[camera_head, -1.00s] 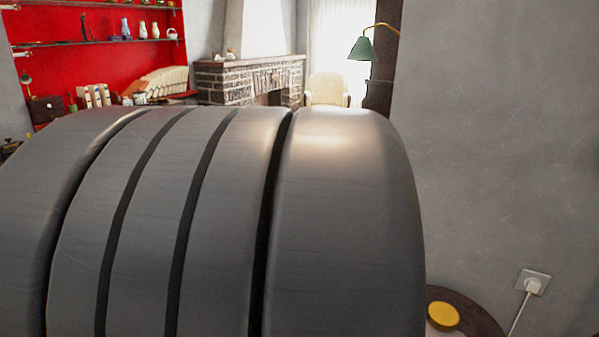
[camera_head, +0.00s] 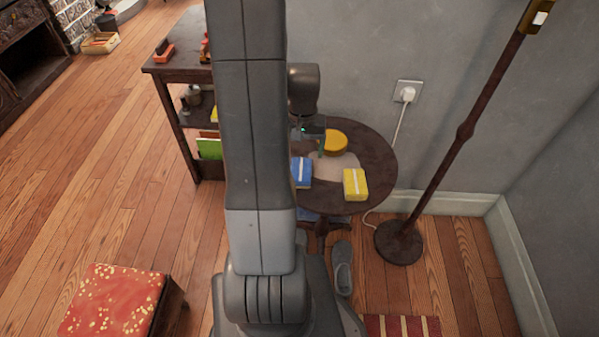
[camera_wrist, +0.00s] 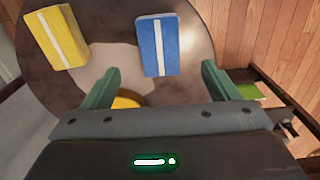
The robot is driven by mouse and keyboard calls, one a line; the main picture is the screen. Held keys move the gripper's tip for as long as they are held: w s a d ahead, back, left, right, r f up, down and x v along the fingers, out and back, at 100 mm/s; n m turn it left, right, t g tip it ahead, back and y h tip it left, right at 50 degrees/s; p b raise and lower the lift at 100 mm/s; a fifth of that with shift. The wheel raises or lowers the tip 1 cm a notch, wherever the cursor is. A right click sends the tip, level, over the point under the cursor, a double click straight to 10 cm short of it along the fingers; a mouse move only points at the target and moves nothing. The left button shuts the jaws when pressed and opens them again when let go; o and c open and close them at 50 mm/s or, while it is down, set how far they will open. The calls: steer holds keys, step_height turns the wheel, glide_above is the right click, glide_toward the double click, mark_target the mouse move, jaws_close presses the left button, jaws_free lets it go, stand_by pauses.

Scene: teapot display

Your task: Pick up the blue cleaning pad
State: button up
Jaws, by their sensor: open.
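The blue cleaning pad (camera_head: 301,172), with a white stripe, lies on the round dark table (camera_head: 378,168), partly hidden behind my arm in the head view. In the wrist view the blue pad (camera_wrist: 167,45) lies whole in sight, ahead of my fingers and between their lines. My gripper (camera_wrist: 158,82) has its two green fingers spread apart, with nothing held between them. In the head view my gripper (camera_head: 322,142) hangs over the back part of the table, by the round yellow item.
A yellow pad (camera_head: 355,185) lies right of the blue one, and a round yellow item (camera_head: 334,142) sits behind. A dark shelf (camera_head: 178,72) stands left of the table. A floor lamp (camera_head: 400,240) stands right. A red stool (camera_head: 112,300) is front left.

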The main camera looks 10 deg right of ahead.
mark_target(301, 169)
step_height(301, 169, down, 9)
steer(key=shift+w+f+b, duration=0.1)
steer(key=shift+f+b, duration=0.05)
steer(key=shift+b, duration=0.55)
steer(key=c, duration=1.1)
steer(key=shift+c, duration=0.2)
step_height(301, 169, up, 10)
steer(key=shift+r+p, duration=0.1)
steer(key=shift+p, duration=0.8)
